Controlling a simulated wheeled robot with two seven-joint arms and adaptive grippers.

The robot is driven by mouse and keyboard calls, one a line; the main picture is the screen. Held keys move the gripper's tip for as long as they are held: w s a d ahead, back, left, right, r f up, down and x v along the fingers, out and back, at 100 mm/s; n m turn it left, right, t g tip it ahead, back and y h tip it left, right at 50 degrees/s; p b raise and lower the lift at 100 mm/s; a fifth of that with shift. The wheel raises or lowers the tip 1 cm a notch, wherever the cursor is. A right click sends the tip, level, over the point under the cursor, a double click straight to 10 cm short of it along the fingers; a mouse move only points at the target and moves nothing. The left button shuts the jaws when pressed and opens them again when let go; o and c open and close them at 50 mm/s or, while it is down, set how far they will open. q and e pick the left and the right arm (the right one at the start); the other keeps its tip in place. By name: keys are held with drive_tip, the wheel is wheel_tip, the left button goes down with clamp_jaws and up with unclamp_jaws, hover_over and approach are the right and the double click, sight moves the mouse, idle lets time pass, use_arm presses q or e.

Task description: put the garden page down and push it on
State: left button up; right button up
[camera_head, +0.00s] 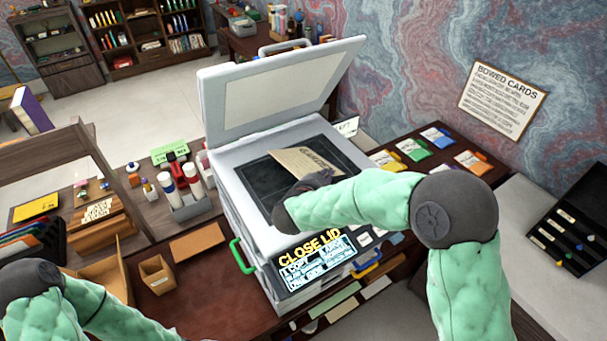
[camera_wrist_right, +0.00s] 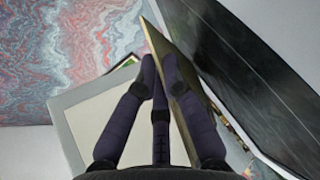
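The garden page (camera_head: 305,160) is a tan card with dark lettering over the dark glass (camera_head: 262,181) of the grey copier; its picture is too small to make out. It is tilted, its near edge at my right gripper (camera_head: 318,182). In the right wrist view the page (camera_wrist_right: 187,58) shows nearly edge-on, between the dark fingers of my right gripper (camera_wrist_right: 161,72), which are closed on it. Whether its far edge touches the glass I cannot tell. The copier lid (camera_head: 285,85) stands open. My left arm shows at the lower left; its gripper is out of view.
The copier's front panel (camera_head: 318,262) reads "CLOSE LID". A bottle caddy (camera_head: 188,205) and small boxes (camera_head: 157,272) stand left of the copier. Colored packets (camera_head: 412,149) lie on the desk to its right. A "BOWED CARDS" sign (camera_head: 503,100) hangs on the marbled wall.

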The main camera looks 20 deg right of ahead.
drive_tip(key=shift+o, duration=0.5)
drive_tip(key=shift+s+a+r+p, duration=0.1)
drive_tip(key=shift+a+r+p, duration=0.05)
drive_tip(key=shift+p, duration=0.15)
drive_tip(key=p+v, duration=0.5)
drive_tip(key=shift+r, duration=0.15)
drive_tip(key=shift+p+v, duration=1.1)
drive_tip(key=shift+v, duration=0.05)
drive_tip(key=shift+s+a, duration=0.1)
drive_tip(key=shift+a, duration=0.1)
drive_tip(key=shift+f, duration=0.25)
